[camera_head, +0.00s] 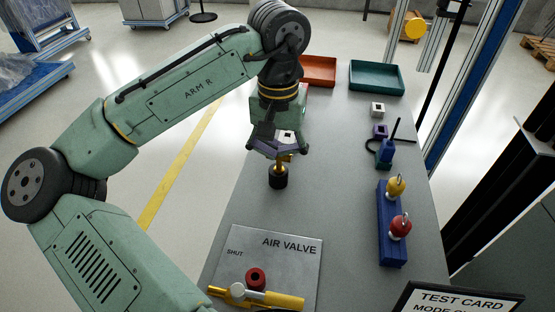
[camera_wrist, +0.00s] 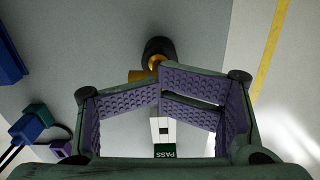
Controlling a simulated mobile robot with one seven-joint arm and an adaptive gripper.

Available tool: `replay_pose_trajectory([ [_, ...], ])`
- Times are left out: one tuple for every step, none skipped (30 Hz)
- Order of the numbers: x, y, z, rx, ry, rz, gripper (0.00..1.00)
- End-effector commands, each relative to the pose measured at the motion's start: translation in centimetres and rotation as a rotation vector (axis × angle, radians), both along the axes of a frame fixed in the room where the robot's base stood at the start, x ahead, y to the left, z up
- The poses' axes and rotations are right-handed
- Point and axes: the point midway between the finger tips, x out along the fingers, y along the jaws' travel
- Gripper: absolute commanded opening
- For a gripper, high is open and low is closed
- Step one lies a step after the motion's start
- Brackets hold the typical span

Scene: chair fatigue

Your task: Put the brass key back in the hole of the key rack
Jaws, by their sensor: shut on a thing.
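My gripper (camera_head: 278,148) hangs over the middle of the grey table, pointing down. It is shut on the brass key (camera_head: 284,160), of which only a small gold part shows below the fingers. In the wrist view the brass key (camera_wrist: 138,76) shows just beyond the purple fingertips (camera_wrist: 160,92). A black cylinder (camera_head: 278,178) is directly below the key, also seen in the wrist view (camera_wrist: 158,47); I cannot tell whether they touch. A long blue block (camera_head: 390,248), apparently the key rack, stands to the right, bearing yellow (camera_head: 396,187) and red (camera_head: 400,224) pieces with metal loops.
The air valve plate (camera_head: 290,255) lies in front, with a red knob and yellow handle. Small blocks (camera_head: 377,109) and a blue object (camera_head: 387,151) with a black loop stand behind the rack. Red (camera_head: 320,72) and teal (camera_head: 377,77) trays are at the back. Table between gripper and rack is clear.

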Motion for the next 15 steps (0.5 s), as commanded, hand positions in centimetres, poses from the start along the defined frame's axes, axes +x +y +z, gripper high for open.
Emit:
replay_pose_trajectory([
  [0.01, 0.01, -0.05, 0.0, 0.001, 0.0, 0.23],
  [0.02, 0.01, -0.04, 0.0, 0.0, 0.001, 0.21],
  [0.02, 0.01, -0.02, 0.0, 0.0, 0.001, 0.18],
  [0.04, 0.02, -0.02, 0.0, 0.0, 0.001, 0.16],
  [0.04, 0.02, -0.01, 0.001, 0.0, 0.001, 0.14],
  [0.04, 0.03, 0.0, 0.001, 0.0, 0.001, 0.11],
  [0.05, 0.03, 0.0, 0.001, 0.0, 0.001, 0.09],
  [0.05, 0.04, 0.01, 0.001, 0.0, 0.001, 0.07],
  [0.05, 0.04, 0.01, 0.001, -0.001, 0.002, 0.05],
  [0.05, 0.04, 0.01, 0.001, -0.001, 0.002, 0.03],
  [0.05, 0.05, 0.01, 0.001, -0.001, 0.002, 0.01],
  [0.06, 0.05, 0.01, 0.001, -0.001, 0.002, 0.0],
  [0.07, 0.06, 0.01, 0.001, -0.001, 0.002, 0.0],
  [0.07, 0.06, 0.01, 0.001, -0.001, 0.002, 0.0],
  [0.07, 0.06, 0.02, 0.001, -0.001, 0.002, 0.0],
])
